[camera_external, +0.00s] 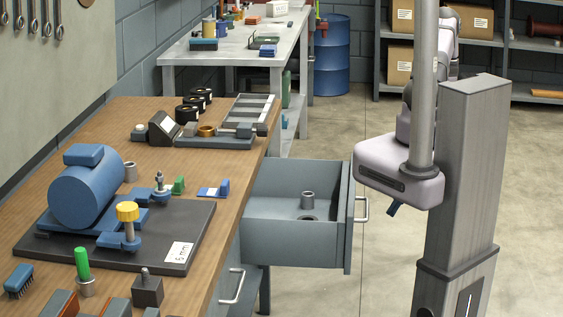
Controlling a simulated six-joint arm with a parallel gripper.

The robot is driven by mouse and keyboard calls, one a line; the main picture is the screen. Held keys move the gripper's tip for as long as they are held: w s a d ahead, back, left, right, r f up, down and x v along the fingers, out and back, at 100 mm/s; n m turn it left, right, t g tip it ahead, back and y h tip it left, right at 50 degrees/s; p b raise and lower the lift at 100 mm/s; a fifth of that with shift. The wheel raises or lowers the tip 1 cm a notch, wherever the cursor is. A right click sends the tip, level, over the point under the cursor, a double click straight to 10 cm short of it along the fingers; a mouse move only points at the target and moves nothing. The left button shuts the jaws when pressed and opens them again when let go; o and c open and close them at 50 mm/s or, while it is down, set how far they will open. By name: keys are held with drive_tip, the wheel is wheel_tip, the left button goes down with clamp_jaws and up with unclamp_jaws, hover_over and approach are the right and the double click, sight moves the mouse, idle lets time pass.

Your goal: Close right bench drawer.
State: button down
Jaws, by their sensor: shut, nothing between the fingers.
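The bench drawer (296,247) is grey and stands pulled out from the right side of the wooden bench (217,125). Its front panel (348,220) faces right and carries a pale bar handle (362,207). Inside the drawer are a grey cylinder (308,200) and a low dark ring, partly hidden by the drawer wall. My gripper (395,209) is to the right of the handle, its small dark blue fingers pointing down under the pale housing. The fingers look shut and hold nothing. A gap shows between them and the handle in this view.
A lower drawer handle (233,286) shows on the bench side below. On the bench are a blue motor casing (86,192) on a dark plate, tools and small parts. Floor right of the drawer is open up to my column. A blue barrel (331,58) stands behind.

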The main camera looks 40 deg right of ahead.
drive_tip(key=w+a, duration=0.1)
drive_tip(key=w+a+p, duration=0.1)
drive_tip(key=a, duration=0.1)
drive_tip(key=shift+w+a+f, duration=0.1)
drive_tip(key=shift+w+a, duration=0.15)
drive_tip(key=shift+w, duration=0.15)
drive_tip(key=w+a+p, duration=0.2)
drive_tip(key=w+a, duration=1.7)
drive_tip(key=shift+w+a, duration=0.5)
drive_tip(key=shift+w, duration=0.05)
drive_tip(key=shift+w+a+r, duration=0.1)
drive_tip(key=shift+w+r, duration=0.05)
drive_tip(key=shift+r, duration=0.05)
